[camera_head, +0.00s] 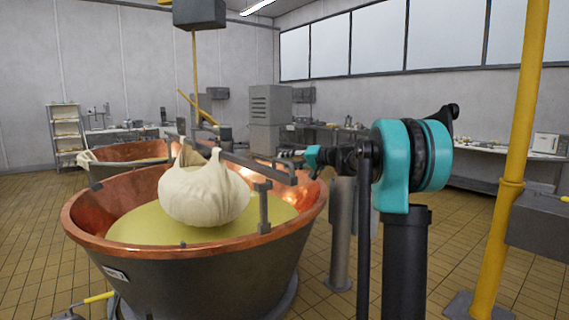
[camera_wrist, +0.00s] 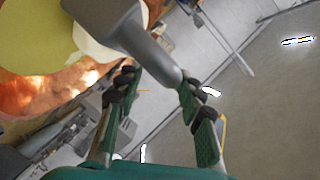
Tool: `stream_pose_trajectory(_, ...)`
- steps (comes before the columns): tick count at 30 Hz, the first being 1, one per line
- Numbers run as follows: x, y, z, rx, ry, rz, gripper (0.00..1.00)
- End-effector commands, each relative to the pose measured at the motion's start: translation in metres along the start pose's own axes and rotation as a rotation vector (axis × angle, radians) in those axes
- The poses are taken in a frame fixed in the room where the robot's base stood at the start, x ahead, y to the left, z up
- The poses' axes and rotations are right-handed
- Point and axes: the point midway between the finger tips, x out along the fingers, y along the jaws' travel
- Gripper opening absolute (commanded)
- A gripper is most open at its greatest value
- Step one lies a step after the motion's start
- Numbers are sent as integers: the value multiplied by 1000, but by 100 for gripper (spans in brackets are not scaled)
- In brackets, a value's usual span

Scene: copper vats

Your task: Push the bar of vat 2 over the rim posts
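The near copper vat (camera_head: 190,270) holds yellowish liquid, and its small label plate (camera_head: 115,273) is too small to read. A grey bar (camera_head: 240,160) lies above it, with a pale cloth bundle (camera_head: 203,192) hanging from it low over the liquid. A grey rim post (camera_head: 263,208) stands at the vat's front right rim. My gripper (camera_head: 288,153) is at the bar's right end, outside the rim. In the wrist view my gripper (camera_wrist: 157,85) has its fingers apart, with the bar's end (camera_wrist: 165,68) close to the right fingertip; contact cannot be told.
A second copper vat (camera_head: 130,152) stands behind on the left. A yellow pole (camera_head: 510,170) stands at the right. A grey hoist box (camera_head: 199,12) hangs above. Worktables (camera_head: 480,150) line the back wall. The tiled floor (camera_head: 30,260) at the left is mostly clear.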

Motion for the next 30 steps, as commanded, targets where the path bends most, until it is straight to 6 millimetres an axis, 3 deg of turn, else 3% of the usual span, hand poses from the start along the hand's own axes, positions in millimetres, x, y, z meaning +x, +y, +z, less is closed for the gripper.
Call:
stream_pose_trajectory(9,-66,1,-1,0,3,2,38)
stream_pose_trajectory(15,-93,1,0,0,1,1,38)
stream_pose_trajectory(30,-102,1,3,-1,-3,4,38)
